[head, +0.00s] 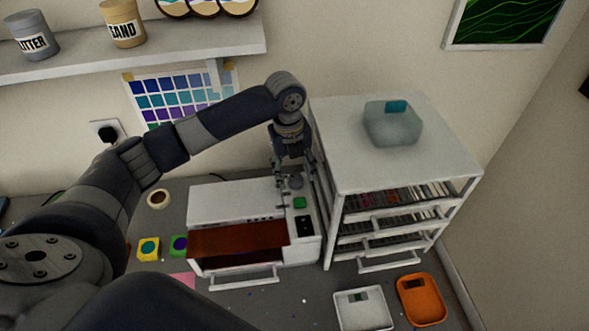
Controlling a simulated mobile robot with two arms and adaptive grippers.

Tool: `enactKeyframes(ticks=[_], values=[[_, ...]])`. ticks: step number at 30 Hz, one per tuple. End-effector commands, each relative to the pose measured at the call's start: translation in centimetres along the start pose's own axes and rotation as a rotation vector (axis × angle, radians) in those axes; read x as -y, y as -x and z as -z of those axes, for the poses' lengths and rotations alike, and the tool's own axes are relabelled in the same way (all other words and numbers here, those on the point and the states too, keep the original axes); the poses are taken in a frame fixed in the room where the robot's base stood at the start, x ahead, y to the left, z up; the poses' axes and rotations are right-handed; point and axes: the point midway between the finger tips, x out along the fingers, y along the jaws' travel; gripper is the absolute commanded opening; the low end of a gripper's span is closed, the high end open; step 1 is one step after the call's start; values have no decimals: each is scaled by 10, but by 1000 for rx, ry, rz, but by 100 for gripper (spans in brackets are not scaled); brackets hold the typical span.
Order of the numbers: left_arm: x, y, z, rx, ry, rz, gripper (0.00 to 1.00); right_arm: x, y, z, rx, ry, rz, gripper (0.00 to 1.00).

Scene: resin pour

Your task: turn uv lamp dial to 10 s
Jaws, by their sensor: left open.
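The UV lamp is a white box (225,203) on the grey worktop, with a dark reddish-brown panel (240,238) at its front and a handle below. Its right-hand control strip has a round grey dial (296,182) near the back, a green button (299,202) and a black switch or display (304,226). My left gripper (296,188) points down over the strip, with its open fingers around or just above the dial. I cannot tell whether they touch it. The dial's markings are too small to read. My right gripper is not in view.
A white drawer cabinet (390,150) stands close on the right, with a translucent tub (392,124) on top. A white tray (362,310) and an orange tray (421,300) lie in front. A tape roll (158,199) and small colourful pots (149,248) are left of the lamp.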

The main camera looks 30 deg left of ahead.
Motion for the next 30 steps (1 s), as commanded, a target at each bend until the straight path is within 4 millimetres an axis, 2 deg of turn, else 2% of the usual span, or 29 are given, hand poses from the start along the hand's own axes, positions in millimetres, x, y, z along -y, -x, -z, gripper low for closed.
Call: enactKeyframes(ticks=[5, 12, 13, 18, 19, 30], values=[[0, -10, 0, 0, 0, 0, 52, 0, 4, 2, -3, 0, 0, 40], [0, -12, 0, 1, 0, 0, 52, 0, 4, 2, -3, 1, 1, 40], [0, -12, 0, 1, 0, 0, 50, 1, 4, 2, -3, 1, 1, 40], [0, -12, 0, 1, 0, 0, 11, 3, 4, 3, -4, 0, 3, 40], [0, -12, 0, 1, 0, 0, 8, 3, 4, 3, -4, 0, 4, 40], [0, -11, 0, 3, 35, 1, 8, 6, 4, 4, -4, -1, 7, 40]])
